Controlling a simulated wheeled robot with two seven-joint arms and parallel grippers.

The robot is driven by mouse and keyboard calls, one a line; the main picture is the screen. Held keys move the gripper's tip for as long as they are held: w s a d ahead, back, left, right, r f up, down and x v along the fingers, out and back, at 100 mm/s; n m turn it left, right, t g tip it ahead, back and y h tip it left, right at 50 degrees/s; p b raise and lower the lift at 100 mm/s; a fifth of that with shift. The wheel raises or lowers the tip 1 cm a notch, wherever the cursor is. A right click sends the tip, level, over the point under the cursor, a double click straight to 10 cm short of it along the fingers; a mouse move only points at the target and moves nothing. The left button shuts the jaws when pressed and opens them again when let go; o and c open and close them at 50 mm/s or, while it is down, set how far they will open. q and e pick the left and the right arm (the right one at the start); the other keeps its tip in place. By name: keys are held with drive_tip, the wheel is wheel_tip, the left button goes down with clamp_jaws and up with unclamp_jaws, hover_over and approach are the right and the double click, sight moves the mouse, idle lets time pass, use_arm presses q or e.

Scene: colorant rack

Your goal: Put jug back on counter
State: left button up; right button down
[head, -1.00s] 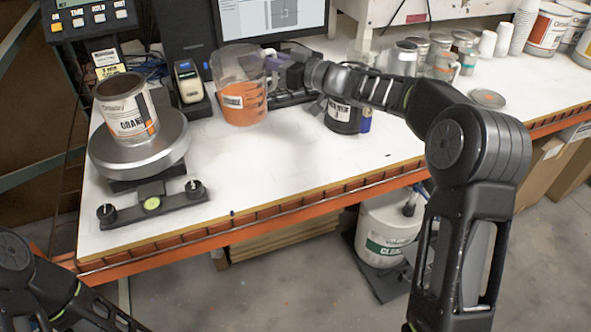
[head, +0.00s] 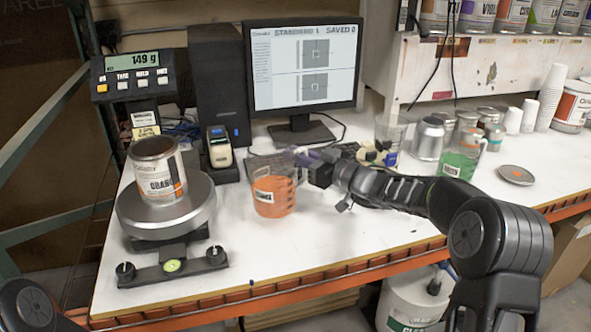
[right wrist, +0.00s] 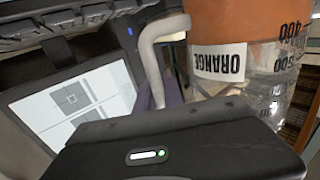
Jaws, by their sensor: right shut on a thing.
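My right gripper (head: 312,166) reaches in from the right and is shut on the jug's handle. In the right wrist view the jug (right wrist: 240,35) appears upside down, with its "ORANGE" label and pale handle (right wrist: 155,50) close to the gripper. The fingertips are mostly hidden. My left gripper is out of view.
An orange-labelled can (head: 157,175) stands on the scale (head: 165,215) left of the jug. A barcode scanner (head: 219,147) and monitor (head: 303,70) stand behind. A jug of green liquid (head: 460,158), metal cans (head: 428,138) and a lid (head: 516,175) are to the right. The front counter is clear.

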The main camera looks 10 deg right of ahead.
drive_tip(key=shift+r, duration=0.15)
drive_tip(key=shift+f, duration=1.85)
drive_tip(key=shift+f, duration=0.15)
drive_tip(key=c, duration=1.5)
unclamp_jaws()
drive_tip(key=shift+f, duration=0.1)
drive_tip(key=shift+o, duration=0.2)
